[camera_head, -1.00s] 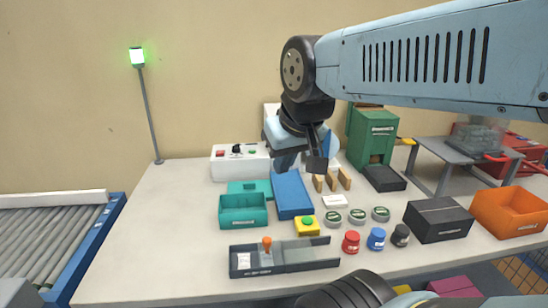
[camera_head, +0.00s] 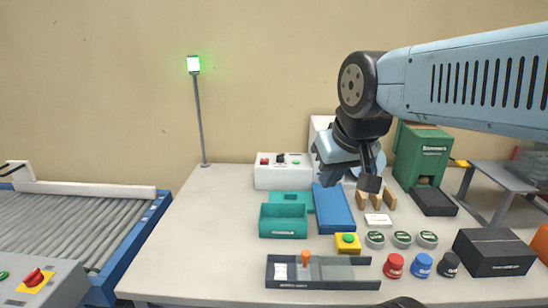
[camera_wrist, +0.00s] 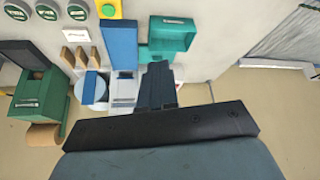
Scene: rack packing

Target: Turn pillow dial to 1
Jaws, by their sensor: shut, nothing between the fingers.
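A white control box (camera_head: 283,172) stands at the back of the table in the head view. The dial's markings are too small to read. My gripper (camera_head: 370,184) is shut and empty, in the air to the right of the box and apart from it. In the wrist view my gripper (camera_wrist: 158,85) shows as dark closed fingers. They partly cover a white box (camera_wrist: 125,92) behind them, and I cannot make out its dial there.
A teal bin (camera_head: 283,222), blue panel (camera_head: 335,210) and yellow button box (camera_head: 348,244) lie in front. A green dispenser (camera_head: 422,155) stands at the right, a lamp pole (camera_head: 199,120) at the left. A roller conveyor (camera_head: 75,225) lies further left. The table's left part is bare.

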